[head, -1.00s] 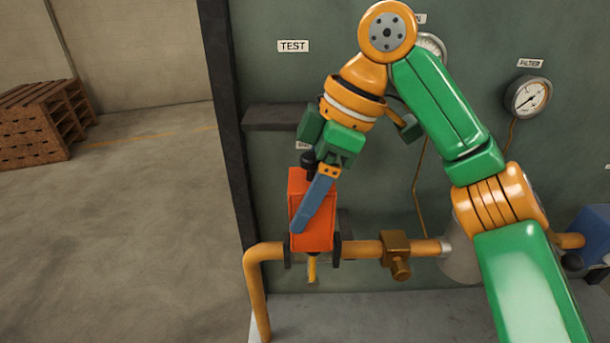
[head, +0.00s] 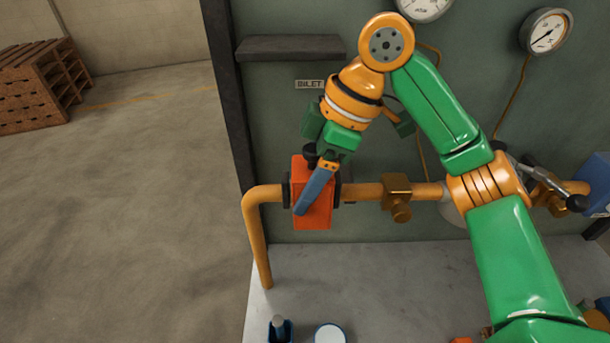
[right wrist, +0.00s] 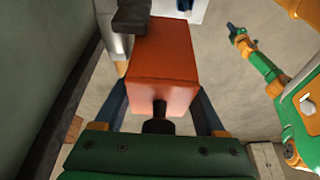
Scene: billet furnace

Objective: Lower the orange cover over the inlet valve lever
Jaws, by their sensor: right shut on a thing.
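The orange cover (head: 313,212) is a box with a black knob on top, and it sits across the copper pipe (head: 262,192) at the left, under the INLET label (head: 309,84). Its lower edge is below the pipe. It also fills the middle of the right wrist view (right wrist: 163,70). My right gripper (head: 305,205) comes from above and is shut on the cover, a blue-grey finger along each side. The inlet valve lever is hidden. My left gripper (right wrist: 240,36) shows small in the right wrist view; its jaw state is unclear.
A dark shelf (head: 290,48) is on the panel above the cover. A brass fitting (head: 397,195) is on the pipe to the right. Gauges (head: 547,31) hang at upper right. A blue-rimmed white object (head: 330,335) and a bottle (head: 280,329) stand on the ledge below.

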